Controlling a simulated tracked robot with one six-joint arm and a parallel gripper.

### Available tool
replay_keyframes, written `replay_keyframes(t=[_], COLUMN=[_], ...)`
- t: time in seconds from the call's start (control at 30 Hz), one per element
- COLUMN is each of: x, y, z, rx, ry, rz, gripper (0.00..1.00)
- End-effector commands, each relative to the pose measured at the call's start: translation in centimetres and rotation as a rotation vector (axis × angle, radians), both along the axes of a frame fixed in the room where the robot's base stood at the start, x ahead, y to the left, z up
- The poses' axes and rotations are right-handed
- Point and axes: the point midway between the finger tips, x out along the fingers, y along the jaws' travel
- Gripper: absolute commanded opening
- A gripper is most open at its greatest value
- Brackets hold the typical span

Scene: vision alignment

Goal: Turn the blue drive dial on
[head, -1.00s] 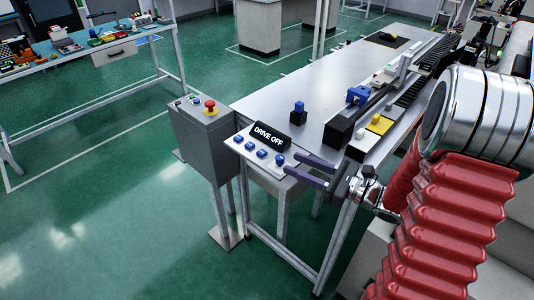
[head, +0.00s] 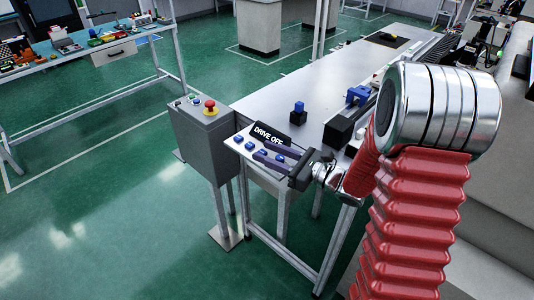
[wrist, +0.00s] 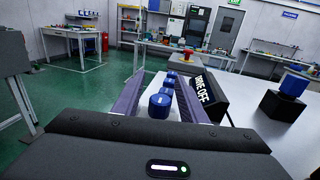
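Several blue dials (head: 249,145) sit in a row on a white panel (head: 229,142) at the table's near left corner. A black sign (head: 268,134) reading "DRIVE OFF" stands behind them. My gripper (head: 259,149) is open, its dark purple fingers reaching over the panel along the row. In the wrist view, the nearest blue dial (wrist: 160,105), with a pale mark on top, appears between the fingers, with smaller dials beyond it. The black sign (wrist: 209,92) is just right of the right finger. I cannot tell whether a finger touches a dial. In the head view the fingers hide part of the row.
A grey control box (head: 205,135) with a red button (head: 210,107) stands left of the panel. A blue block on a dark base (head: 298,111) stands on the metal table (head: 330,85). A black block with a blue top (wrist: 285,98) is to the right in the wrist view.

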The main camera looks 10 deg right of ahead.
Motion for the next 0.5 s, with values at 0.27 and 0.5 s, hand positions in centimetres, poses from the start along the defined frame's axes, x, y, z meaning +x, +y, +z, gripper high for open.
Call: replay_keyframes(t=[0.27,0.5], x=[-0.02,-0.03], y=[-0.01,0.0], z=[0.0,0.0], rx=[0.0,0.0], ry=[0.0,0.0], rz=[0.0,0.001], gripper=[0.32,0.15])
